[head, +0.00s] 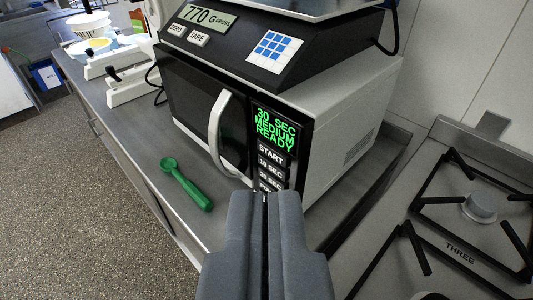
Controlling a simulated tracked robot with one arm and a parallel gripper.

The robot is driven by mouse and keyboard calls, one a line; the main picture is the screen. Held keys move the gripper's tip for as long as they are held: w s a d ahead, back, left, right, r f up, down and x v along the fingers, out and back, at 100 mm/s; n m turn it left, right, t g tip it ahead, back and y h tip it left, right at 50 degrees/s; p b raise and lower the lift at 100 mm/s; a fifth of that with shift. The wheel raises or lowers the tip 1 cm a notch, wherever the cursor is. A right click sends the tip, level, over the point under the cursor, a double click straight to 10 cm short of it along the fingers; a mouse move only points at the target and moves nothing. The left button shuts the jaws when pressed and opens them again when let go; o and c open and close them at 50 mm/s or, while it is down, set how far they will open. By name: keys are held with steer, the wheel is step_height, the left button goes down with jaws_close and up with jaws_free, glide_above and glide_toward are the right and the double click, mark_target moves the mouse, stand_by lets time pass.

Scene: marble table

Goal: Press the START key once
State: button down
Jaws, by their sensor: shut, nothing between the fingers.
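The microwave (345,120) stands on the metal counter, its front facing the lower left. Its display (276,128) reads "30 SEC MEDIUM READY" in green. The START key (271,155) is a labelled key just below the display, at the top of a column of keys. Under it are the 10 SEC key (271,167) and further keys. My gripper (264,197) is shut and empty, its tips pointing at the lower keys. The tips cover the bottom of the key column in the picture. I cannot tell how far they are from the panel.
A scale (270,35) reading 770 sits on the microwave. The door handle (217,130) sticks out left of the keys. A green scoop (187,184) lies on the counter (150,150). A gas stove (450,225) with raised grates is at the right.

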mark_target(272, 153)
steer(key=w+a+f+y+p, duration=0.1)
steer(key=w+a+f+p, duration=0.25)
steer(key=w, duration=0.25)
steer(key=w+a+f+m+y+p, duration=0.1)
steer(key=w+a+f+p, duration=0.2)
steer(key=w, duration=0.4)
steer(key=w+a+f+y+p, duration=0.1)
steer(key=w+a+f+p, duration=0.1)
steer(key=w+a+p, duration=0.3)
steer(key=w+d+f+m+g+h+p, duration=0.1)
steer(key=w+f+h+p, duration=0.1)
steer(key=f, duration=0.6)
steer(key=w+d+f+m+g+h+p, duration=0.2)
steer(key=f+p, duration=0.3)
steer(key=f, duration=0.4)
steer(key=shift+w+d+f, duration=0.25)
steer(key=shift+w+d, duration=0.05)
steer(key=shift+w, duration=0.05)
steer(key=w+d, duration=0.6)
steer(key=shift+w+h, duration=0.15)
steer(key=shift+h, duration=0.15)
steer(key=shift+w+d+r, duration=0.1)
steer(key=shift+d, duration=0.1)
